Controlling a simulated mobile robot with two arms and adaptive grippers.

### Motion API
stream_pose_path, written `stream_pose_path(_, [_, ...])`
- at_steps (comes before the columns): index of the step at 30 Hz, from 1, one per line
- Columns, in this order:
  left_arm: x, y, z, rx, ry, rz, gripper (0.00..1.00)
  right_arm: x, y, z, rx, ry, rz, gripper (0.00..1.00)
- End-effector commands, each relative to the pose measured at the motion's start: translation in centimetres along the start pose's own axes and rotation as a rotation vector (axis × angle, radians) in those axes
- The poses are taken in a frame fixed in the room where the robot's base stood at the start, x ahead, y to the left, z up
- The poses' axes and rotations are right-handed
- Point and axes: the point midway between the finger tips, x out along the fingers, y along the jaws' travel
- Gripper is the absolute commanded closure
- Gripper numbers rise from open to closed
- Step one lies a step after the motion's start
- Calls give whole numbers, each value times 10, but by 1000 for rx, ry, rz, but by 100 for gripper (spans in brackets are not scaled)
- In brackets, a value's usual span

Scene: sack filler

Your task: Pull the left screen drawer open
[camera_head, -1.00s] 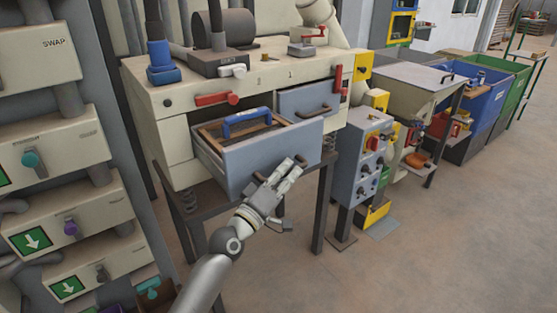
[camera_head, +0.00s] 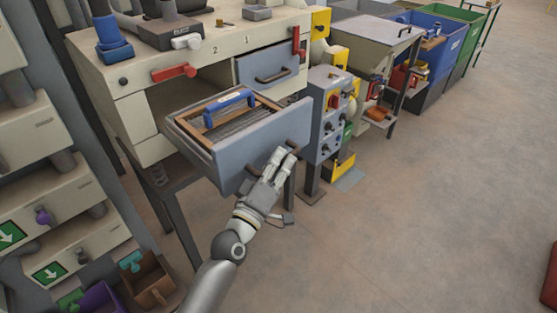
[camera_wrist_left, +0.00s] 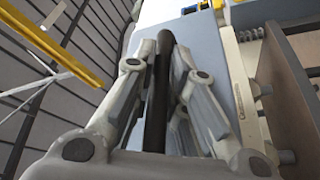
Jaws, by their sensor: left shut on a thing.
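The left screen drawer (camera_head: 236,163) is a grey-blue drawer pulled well out of the beige machine. A wood-framed mesh screen with a blue handle (camera_head: 229,99) lies inside it. My left gripper (camera_head: 284,157) is at the drawer's front face, shut on the dark drawer handle. In the left wrist view the handle (camera_wrist_left: 158,95) shows as a dark bar between the fingers. Part of the handle is hidden behind the fingers in the head view. The right screen drawer (camera_head: 268,66) is closed, with its own dark handle. My right gripper is not in view.
A grey control box (camera_head: 328,120) on a post stands just right of the open drawer. A red lever (camera_head: 174,73) is on the machine's front above it. Several small bins stand on the floor at lower left. Open floor (camera_head: 430,200) lies to the right.

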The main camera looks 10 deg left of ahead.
Motion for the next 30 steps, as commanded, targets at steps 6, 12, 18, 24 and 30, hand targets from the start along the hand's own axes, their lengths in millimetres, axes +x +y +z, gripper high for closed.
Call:
stream_pose_path(6, [0, -1, 0, 0, -1, -2, 77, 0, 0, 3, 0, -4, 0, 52])
stream_pose_path(12, [0, -1, 0, 0, 0, -1, 77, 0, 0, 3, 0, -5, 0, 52])
stream_pose_path(18, [-9, -2, 0, 1, -1, -3, 77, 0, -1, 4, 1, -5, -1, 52])
stream_pose_path(24, [-42, -2, 1, 1, -3, -4, 77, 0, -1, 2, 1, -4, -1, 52])
stream_pose_path(30, [-82, -2, 1, 2, -4, -4, 77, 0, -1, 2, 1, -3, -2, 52])
